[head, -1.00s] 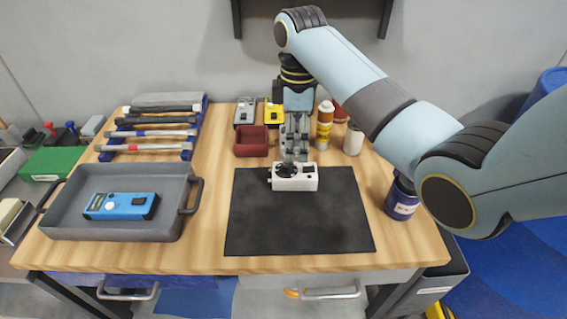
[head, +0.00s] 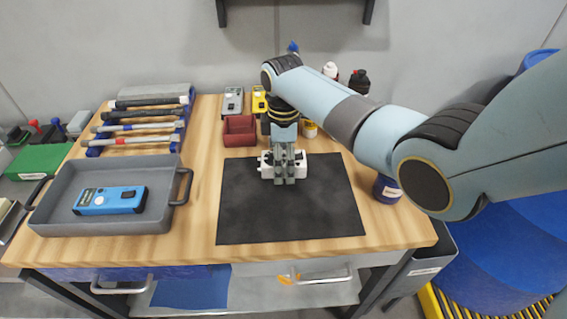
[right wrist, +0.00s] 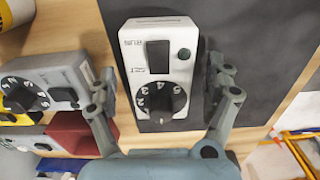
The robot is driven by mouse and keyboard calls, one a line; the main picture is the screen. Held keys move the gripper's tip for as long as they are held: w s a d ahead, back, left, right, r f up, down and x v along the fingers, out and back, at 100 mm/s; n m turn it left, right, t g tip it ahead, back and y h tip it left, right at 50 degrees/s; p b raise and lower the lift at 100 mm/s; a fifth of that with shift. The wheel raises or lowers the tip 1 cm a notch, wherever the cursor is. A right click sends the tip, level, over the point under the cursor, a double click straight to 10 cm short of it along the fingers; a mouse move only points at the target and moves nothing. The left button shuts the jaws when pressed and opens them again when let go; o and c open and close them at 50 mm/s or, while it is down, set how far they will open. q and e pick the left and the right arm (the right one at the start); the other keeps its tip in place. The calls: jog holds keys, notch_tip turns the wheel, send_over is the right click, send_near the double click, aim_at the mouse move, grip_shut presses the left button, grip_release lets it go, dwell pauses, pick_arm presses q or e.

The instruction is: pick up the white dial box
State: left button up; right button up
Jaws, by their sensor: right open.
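The white dial box (head: 265,168) sits on the far part of the black mat (head: 290,217). In the right wrist view the white dial box (right wrist: 158,65) shows a black numbered dial, a dark window and a small green button. My right gripper (head: 286,180) is down at the box in the head view and hides part of it. In the right wrist view my right gripper (right wrist: 163,82) is open, with one finger on each side of the box; I cannot tell if either finger touches it. My left gripper is not in view.
A grey dial box (right wrist: 52,84) and a red bin (head: 239,131) stand beyond the mat. A yellow device (head: 259,101) and bottles are near the back. A grey tray (head: 55,212) holding a blue meter (head: 110,200) stands left. The mat's near part is clear.

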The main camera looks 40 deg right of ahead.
jog(key=c, duration=1.4)
jog(key=shift+r, duration=0.15)
jog(key=shift+c, duration=0.2)
